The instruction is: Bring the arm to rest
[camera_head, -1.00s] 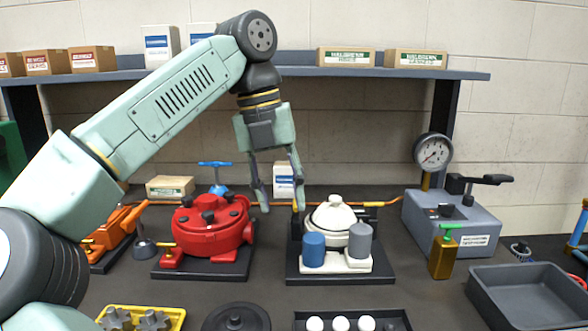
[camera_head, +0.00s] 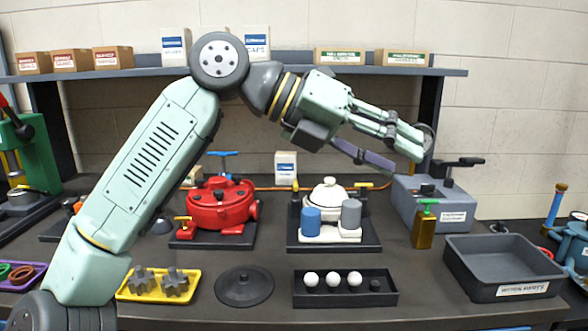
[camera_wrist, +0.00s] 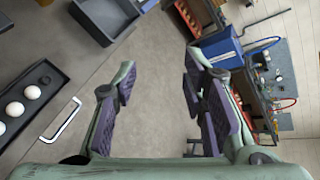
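My gripper (camera_head: 408,158) is raised above the bench in the head view, its fingers pointing right and a little down, in front of the pressure gauge. The wrist view shows its two purple-padded fingers (camera_wrist: 160,95) spread wide, with nothing between them. My pale green arm rises from the lower left and bends at a high elbow. The red motor (camera_head: 220,205) and the white-domed motor (camera_head: 328,190) stand on dark bases on the bench, below and left of my gripper, untouched.
The grey test box (camera_head: 432,200) stands below my gripper. A grey bin (camera_head: 505,245) is at the right. A black tray (camera_head: 345,297) holds white balls at the front, beside a dark disc (camera_head: 243,287) and a yellow tray (camera_head: 157,298). A shelf (camera_head: 290,72) with boxes runs behind.

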